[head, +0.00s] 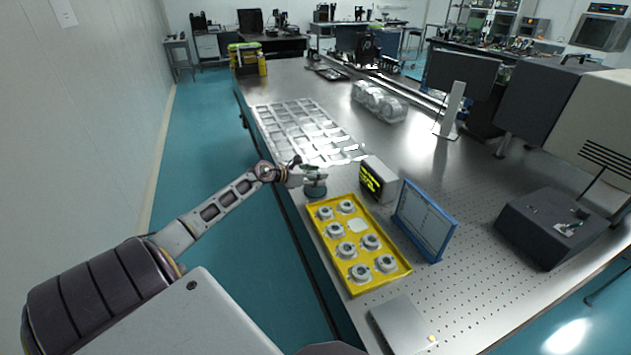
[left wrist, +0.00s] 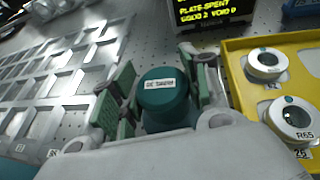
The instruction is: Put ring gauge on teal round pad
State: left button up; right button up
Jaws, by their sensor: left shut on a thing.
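My left gripper (head: 313,178) is at the near left edge of the table, just beyond the yellow tray. In the left wrist view its green-padded fingers (left wrist: 160,97) are on either side of a teal round piece (left wrist: 167,107) with a small white label, shut on it. The piece also shows as a dark teal disc (head: 315,191) under the gripper in the head view. I cannot tell whether it rests on the table. Several pale ring gauges (head: 346,249) sit in the yellow tray; one is marked R65 (left wrist: 292,117). My right gripper is not in view.
The yellow tray (head: 403,272) has one pale spot without a ring (head: 358,226). A display box (head: 378,180) and a blue-framed panel (head: 424,220) stand right of it. A metal grid rack (head: 300,130) lies beyond the gripper. A flat grey box (head: 402,324) is nearer.

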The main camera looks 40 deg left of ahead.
pick_arm(q)
jog(key=shift+f, duration=1)
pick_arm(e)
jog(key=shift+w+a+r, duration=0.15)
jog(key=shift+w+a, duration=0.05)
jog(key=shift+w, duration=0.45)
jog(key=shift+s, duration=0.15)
pick_arm(q)
jog(key=shift+f, duration=0.15)
jog(key=o, duration=1.3)
jog(key=shift+c, duration=0.2)
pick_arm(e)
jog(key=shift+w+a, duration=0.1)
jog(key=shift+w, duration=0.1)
